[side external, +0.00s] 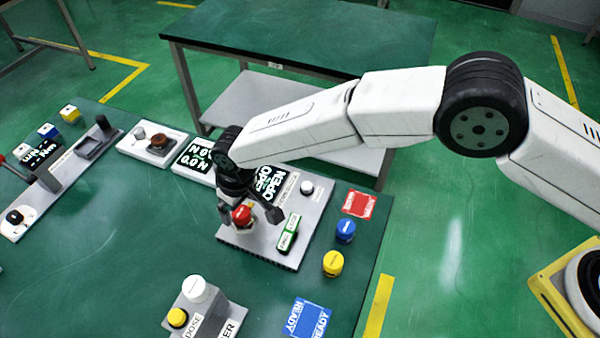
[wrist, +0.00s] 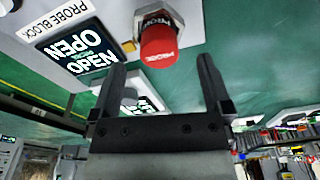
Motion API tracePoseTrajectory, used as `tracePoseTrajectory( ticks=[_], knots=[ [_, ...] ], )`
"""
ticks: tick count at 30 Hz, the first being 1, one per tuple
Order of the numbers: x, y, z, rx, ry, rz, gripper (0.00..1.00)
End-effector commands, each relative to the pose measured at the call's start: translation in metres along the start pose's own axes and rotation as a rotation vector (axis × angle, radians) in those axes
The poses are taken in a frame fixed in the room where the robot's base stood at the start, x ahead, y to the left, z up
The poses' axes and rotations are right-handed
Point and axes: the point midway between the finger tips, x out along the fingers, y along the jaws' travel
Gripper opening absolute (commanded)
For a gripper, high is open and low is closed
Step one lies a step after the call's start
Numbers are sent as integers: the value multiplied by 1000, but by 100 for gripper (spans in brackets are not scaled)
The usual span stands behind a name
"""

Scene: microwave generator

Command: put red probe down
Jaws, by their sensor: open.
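The red probe (side external: 242,215) is a red cylinder on the grey probe block (side external: 262,250). In the wrist view the red probe (wrist: 158,46) shows its lettered end, with a silver collar behind it at the block's face. My gripper (side external: 248,213) is open above the block, its fingers to either side of the probe in the side view. In the wrist view my gripper (wrist: 161,70) has its fingers apart with nothing between them, and the probe lies just beyond the fingertips. Contact with the probe is not visible. The block's display (wrist: 80,52) reads OPEN.
A red square card (side external: 360,204), a blue cylinder (side external: 346,230) and a yellow cylinder (side external: 333,263) are right of the block. A blue READY card (side external: 306,318) and a grey DOSE box (side external: 200,308) are in front. Green table between them is clear.

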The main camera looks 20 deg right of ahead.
Motion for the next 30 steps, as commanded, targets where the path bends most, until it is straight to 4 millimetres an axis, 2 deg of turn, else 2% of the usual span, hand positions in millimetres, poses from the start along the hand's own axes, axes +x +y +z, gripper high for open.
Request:
tracePoseTrajectory(
  ticks=[3, 9, 27, 29, 30],
  knots=[
    [15, 1, 2, 0, -2, 1, 99],
    [30, 0, 1, -1, 0, -2, 99],
    [33, 0, 1, -1, 1, -2, 99],
    [33, 0, 1, -1, 1, -2, 80],
    [33, 0, 1, -1, 1, -2, 68]
  ],
)
